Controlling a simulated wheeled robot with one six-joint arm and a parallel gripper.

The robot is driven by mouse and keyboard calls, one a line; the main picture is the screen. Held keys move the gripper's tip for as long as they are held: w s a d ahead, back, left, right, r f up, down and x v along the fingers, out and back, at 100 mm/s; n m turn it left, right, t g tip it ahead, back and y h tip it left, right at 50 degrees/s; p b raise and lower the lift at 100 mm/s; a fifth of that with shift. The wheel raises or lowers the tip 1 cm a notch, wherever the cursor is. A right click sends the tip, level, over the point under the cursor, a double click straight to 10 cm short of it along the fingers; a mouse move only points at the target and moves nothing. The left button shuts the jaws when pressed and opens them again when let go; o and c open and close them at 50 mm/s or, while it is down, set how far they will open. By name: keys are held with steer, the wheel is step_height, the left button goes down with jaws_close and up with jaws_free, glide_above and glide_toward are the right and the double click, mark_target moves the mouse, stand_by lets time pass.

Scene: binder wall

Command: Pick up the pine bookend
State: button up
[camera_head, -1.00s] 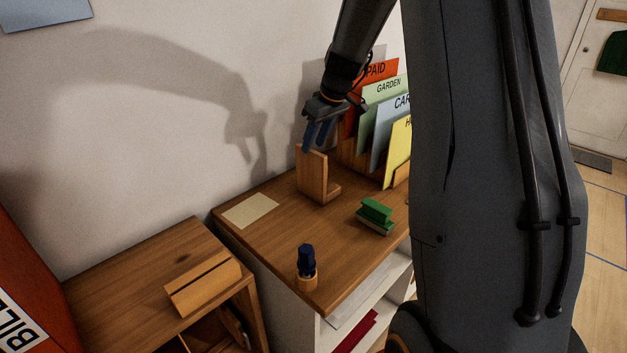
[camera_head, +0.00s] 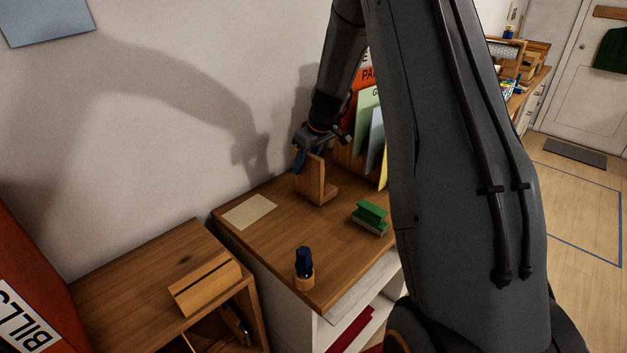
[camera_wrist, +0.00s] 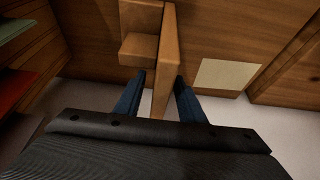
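The pine bookend (camera_head: 312,182) stands on the brown cabinet top (camera_head: 262,238) near the wall, its upright plate at left and its foot toward the right. My gripper (camera_head: 304,160) is at the top of the plate. In the wrist view the bookend (camera_wrist: 165,50) runs between the two blue fingers of my gripper (camera_wrist: 160,79), one finger on each side. The fingers are apart, with a visible gap to the plate on the right side; on the left the gap is narrower. I cannot tell whether the left finger touches.
Upright folders (camera_head: 371,130) stand behind and right of the bookend. A slotted wooden block (camera_head: 205,287) is on the lower left cabinet.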

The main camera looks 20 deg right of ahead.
steer(key=shift+c, duration=0.4)
jaws_close()
stand_by(0.9)
